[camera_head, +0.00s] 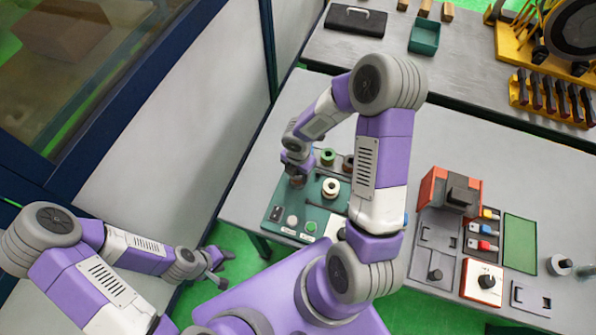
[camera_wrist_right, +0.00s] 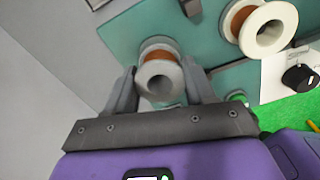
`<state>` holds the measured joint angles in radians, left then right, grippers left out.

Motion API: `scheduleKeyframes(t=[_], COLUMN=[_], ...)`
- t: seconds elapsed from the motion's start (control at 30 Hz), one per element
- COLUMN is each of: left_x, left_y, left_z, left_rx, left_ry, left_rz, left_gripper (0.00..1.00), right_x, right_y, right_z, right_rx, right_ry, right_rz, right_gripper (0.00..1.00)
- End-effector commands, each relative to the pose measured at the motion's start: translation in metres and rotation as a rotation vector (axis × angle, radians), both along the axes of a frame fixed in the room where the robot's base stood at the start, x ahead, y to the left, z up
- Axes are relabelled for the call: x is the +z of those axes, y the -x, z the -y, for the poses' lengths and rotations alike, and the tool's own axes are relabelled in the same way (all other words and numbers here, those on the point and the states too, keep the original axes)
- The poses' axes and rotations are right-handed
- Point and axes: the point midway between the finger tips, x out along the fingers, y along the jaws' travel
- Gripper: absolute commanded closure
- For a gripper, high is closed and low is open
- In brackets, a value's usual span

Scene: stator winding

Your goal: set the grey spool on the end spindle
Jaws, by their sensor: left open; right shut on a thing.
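The grey spool (camera_wrist_right: 160,78), with a copper winding between pale grey flanges, is between the fingers of my right gripper (camera_wrist_right: 160,84) in the wrist view. The right gripper is shut on it, over the left end of the teal board (camera_head: 280,220). In the head view the right gripper (camera_head: 297,174) hides most of that spot. The end spindle is hidden, and I cannot tell whether the spool is around it or above it. My left gripper (camera_head: 220,264) is open and empty, off the table at the lower left.
A white-flanged copper spool (camera_head: 330,188) stands on the board, right of the held one; a green spool (camera_head: 327,157) is behind. A red-and-black device (camera_head: 455,190) and a panel with a black knob (camera_head: 485,282) are further right. The table left of the board is clear.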

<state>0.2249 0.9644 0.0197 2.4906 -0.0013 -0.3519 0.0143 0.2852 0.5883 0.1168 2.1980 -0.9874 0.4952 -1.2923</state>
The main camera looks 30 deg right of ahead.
Motion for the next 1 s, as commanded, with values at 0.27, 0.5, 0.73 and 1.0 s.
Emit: scheduleKeyframes(t=[0.27,0.5,0.73,1.0], left_x=[0.000,-0.004,-0.010,-0.010], left_y=[0.000,0.000,0.000,0.000], left_z=[0.000,0.000,0.000,0.000], left_rx=[0.000,0.000,0.000,0.000], left_ry=[0.000,0.000,0.000,0.000], left_rz=[0.000,0.000,0.000,0.000], left_gripper=[0.57,0.57,0.57,0.57], right_x=[0.000,-0.005,-0.011,-0.011], right_y=[0.000,0.000,0.000,0.000], right_z=[0.000,0.000,0.000,0.000], right_rx=[0.000,0.000,0.000,0.000], right_ry=[0.000,0.000,0.000,0.000], right_rz=[0.000,0.000,0.000,0.000], right_gripper=[0.76,0.76,0.76,0.76])
